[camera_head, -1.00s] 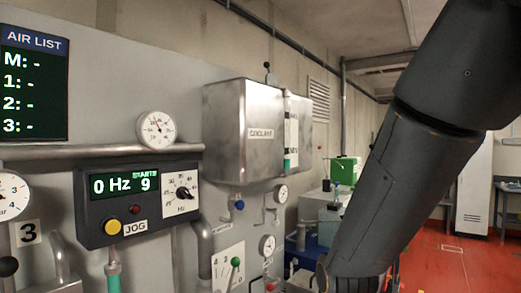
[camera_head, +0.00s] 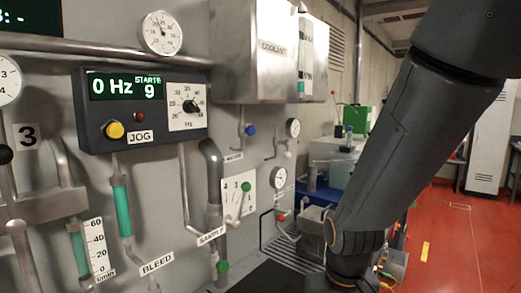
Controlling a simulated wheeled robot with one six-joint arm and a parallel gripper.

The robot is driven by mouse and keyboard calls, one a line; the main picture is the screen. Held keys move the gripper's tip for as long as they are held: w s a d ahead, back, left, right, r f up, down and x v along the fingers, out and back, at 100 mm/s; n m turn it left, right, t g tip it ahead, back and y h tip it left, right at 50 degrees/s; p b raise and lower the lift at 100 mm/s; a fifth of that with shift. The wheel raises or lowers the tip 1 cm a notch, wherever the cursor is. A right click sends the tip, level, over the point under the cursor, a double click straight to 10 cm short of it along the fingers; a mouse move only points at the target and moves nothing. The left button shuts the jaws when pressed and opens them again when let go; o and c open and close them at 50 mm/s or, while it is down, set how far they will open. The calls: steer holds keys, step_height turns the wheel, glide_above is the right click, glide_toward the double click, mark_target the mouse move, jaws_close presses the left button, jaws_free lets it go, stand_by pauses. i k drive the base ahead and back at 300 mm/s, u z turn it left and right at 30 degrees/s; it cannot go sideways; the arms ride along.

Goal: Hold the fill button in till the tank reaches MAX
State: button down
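The steel tank labelled COOLANT (camera_head: 240,60) hangs on the grey wall panel, its top cut off by the frame. A narrow upright sight glass (camera_head: 302,50) runs down its right front edge. Green liquid (camera_head: 301,87) shows only near the bottom of the glass. The scale marks are too small to read. Below the tank are a blue knob (camera_head: 251,131) and a red knob or button (camera_head: 282,217). I cannot tell which control is the fill button. My arm reaches down on the right, and my gripper is out of sight.
A dark control box (camera_head: 140,110) reading 0 Hz carries a yellow button (camera_head: 115,130) marked JOG and a dial. A green-knobbed lever (camera_head: 245,187), pipes and gauges (camera_head: 161,33) stick out from the panel. Red floor (camera_head: 450,240) lies open at the right.

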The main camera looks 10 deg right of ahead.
mark_target(250, 130)
steer(key=z, duration=2.05)
steer(key=i, duration=1.55)
steer(key=u, duration=3)
